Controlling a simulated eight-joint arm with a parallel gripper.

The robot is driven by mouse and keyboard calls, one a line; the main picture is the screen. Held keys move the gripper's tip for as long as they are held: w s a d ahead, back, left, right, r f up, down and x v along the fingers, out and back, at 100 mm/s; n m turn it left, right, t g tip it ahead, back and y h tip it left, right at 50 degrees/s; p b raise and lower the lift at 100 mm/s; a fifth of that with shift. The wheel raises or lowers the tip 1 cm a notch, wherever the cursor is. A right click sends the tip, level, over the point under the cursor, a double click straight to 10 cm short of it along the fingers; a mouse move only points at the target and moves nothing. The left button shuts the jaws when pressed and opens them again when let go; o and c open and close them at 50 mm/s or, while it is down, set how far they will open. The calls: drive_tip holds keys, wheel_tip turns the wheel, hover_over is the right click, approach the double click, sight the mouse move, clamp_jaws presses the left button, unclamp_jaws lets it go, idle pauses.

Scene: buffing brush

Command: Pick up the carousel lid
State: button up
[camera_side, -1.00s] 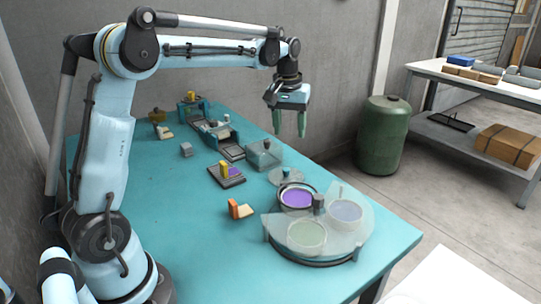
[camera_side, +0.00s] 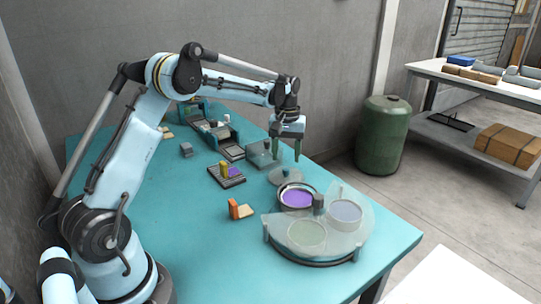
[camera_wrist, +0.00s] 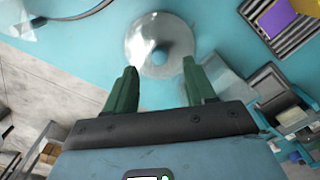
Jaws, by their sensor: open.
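The carousel lid looks to be the clear round disc (camera_side: 285,177) with a small dark knob, lying flat on the teal table behind the carousel. It also shows in the wrist view (camera_wrist: 145,42), its knob near the middle of the disc. The carousel (camera_side: 335,240) has a clear top with round openings, one showing purple. My gripper (camera_side: 286,157) is open and empty above the disc, its green fingers pointing down. In the wrist view, my gripper (camera_wrist: 159,68) has the disc ahead between its fingertips, apart from them.
A clear box (camera_side: 262,158) with a knob stands close left of my gripper. A dark tray (camera_side: 235,181) with a purple pad and yellow block lies left of the disc. An orange-and-cream block (camera_side: 240,210) sits nearer. The teal table (camera_side: 180,215) is clear at front left.

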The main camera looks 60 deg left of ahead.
sight(286, 169)
wheel_tip(286, 169, down, 5)
drive_tip(key=shift+w, duration=0.15)
drive_tip(key=shift+c, duration=0.3)
clamp_jaws()
